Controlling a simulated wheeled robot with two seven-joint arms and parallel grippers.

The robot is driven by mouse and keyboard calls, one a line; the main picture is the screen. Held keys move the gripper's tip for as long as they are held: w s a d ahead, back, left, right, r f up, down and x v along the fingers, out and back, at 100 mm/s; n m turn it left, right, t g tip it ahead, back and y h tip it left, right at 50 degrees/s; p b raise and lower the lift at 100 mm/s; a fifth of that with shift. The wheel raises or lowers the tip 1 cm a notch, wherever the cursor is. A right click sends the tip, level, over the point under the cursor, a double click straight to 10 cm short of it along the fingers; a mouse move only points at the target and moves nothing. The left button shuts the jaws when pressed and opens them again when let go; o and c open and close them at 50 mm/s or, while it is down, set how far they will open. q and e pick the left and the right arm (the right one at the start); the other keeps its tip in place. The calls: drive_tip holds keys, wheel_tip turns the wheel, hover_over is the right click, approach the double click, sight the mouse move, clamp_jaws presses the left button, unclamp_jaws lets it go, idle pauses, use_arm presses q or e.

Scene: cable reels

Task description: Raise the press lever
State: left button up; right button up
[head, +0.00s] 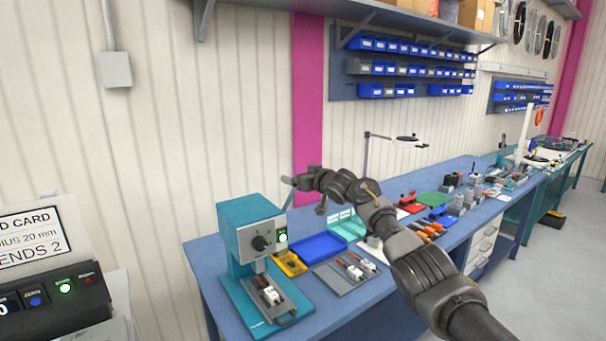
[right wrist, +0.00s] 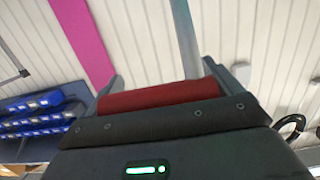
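The teal press (head: 240,213) stands on the near left end of the blue bench, with a black knob and a lit green button on its head. Its lever (head: 288,198) is a thin grey rod rising at the right of the head. My right gripper (head: 296,183) is at the lever's upper end. In the right wrist view the grey lever shaft (right wrist: 185,40) runs up from a red grip (right wrist: 158,96). The fingers of my right gripper (right wrist: 175,80) stand wide apart, with the red grip lying between them near the palm. Firm contact cannot be told. My left gripper is out of view.
A blue tray (head: 318,247), a yellow bin (head: 291,263) and a grey mat with small parts (head: 345,281) lie right of the press. A lamp (head: 367,150) stands behind my right arm. A control box with a card (head: 55,298) is at lower left.

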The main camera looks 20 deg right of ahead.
drive_tip(key=shift+o, duration=0.8)
drive_tip(key=shift+w+a+f, duration=0.15)
drive_tip(key=shift+w+f, duration=0.15)
drive_tip(key=shift+w, duration=0.15)
drive_tip(key=b+v, duration=0.4)
drive_tip(key=v, duration=0.6)
drive_tip(key=shift+s, duration=0.3)
